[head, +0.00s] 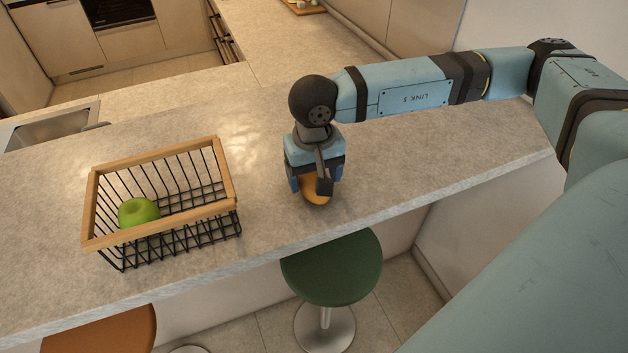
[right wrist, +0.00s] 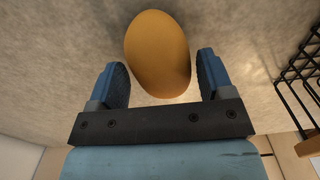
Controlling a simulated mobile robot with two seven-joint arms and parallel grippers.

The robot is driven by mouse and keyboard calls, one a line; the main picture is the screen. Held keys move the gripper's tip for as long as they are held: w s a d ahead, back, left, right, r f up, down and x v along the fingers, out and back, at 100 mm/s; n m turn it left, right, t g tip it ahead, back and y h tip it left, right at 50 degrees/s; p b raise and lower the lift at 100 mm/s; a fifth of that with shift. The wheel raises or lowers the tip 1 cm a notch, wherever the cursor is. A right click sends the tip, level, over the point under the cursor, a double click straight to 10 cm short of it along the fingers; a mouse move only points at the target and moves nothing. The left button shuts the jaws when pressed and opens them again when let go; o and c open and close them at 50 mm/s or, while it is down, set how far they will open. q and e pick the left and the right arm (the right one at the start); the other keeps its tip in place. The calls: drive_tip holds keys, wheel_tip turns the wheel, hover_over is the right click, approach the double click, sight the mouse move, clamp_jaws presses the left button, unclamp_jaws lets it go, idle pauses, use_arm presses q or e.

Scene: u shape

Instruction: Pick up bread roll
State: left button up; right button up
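The bread roll (head: 316,197) is a golden-brown oval on the stone counter, partly hidden by my right gripper (head: 315,187) in the head view. In the right wrist view the bread roll (right wrist: 158,52) lies at the fingertips, its near end between the two blue fingers of the right gripper (right wrist: 160,75). The fingers are apart, with a gap on each side of the roll, so the gripper is open. My left gripper does not show in either view.
A black wire basket with a wooden rim (head: 160,232) stands left of the right gripper, holding a green apple (head: 138,211). The counter (head: 400,190) is clear around the roll. Its front edge is close, with a green stool (head: 333,268) below. A sink (head: 50,130) is at the far left.

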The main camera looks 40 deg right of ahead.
sight(314, 175)
drive_tip(key=c, duration=0.7)
drive_tip(key=shift+r, duration=0.15)
wheel_tip(314, 175, up, 20)
drive_tip(key=b, duration=0.3)
